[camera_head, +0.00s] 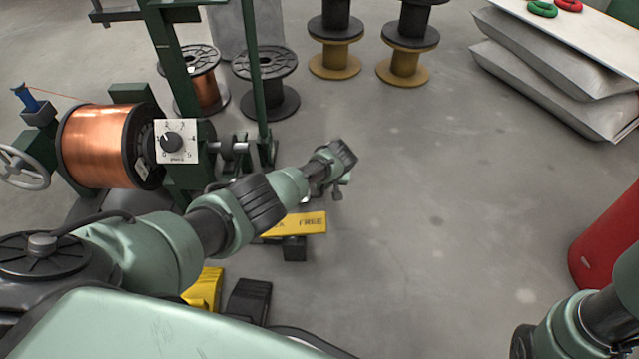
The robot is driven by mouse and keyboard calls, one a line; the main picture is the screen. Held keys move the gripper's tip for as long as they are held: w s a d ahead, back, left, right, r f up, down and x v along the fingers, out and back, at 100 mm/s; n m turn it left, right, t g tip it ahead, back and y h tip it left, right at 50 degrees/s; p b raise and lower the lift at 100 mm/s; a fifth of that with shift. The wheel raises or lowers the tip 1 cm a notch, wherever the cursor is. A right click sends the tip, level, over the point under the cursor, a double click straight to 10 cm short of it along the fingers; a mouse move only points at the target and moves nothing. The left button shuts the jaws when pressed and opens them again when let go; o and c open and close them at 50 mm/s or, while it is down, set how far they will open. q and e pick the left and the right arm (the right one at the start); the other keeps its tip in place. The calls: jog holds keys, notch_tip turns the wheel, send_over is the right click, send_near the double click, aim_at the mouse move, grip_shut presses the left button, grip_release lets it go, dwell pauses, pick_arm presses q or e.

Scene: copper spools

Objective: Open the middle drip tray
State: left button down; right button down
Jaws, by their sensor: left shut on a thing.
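My left arm reaches in from the left across the machine. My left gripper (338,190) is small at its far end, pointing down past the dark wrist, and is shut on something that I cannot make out. The wrist hides most of the jaws and what lies right behind them. No drip tray can be told apart in this view; my left arm covers the lower part of the machine. Part of my right arm shows at the lower right, but its gripper is not in view.
The green winding machine holds a copper spool (97,146) and a numbered dial (176,141). A yellow lettered plate (306,223) lies below my left wrist. Spools (404,66) stand behind, grey sacks (560,80) at upper right, a red cylinder (605,245) at right. The middle floor is clear.

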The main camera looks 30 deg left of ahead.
pick_arm(q)
jog(key=shift+w+d, duration=0.2)
jog(key=shift+d, duration=0.05)
jog(key=c, duration=1.5)
grip_release()
jog(key=shift+o, duration=0.2)
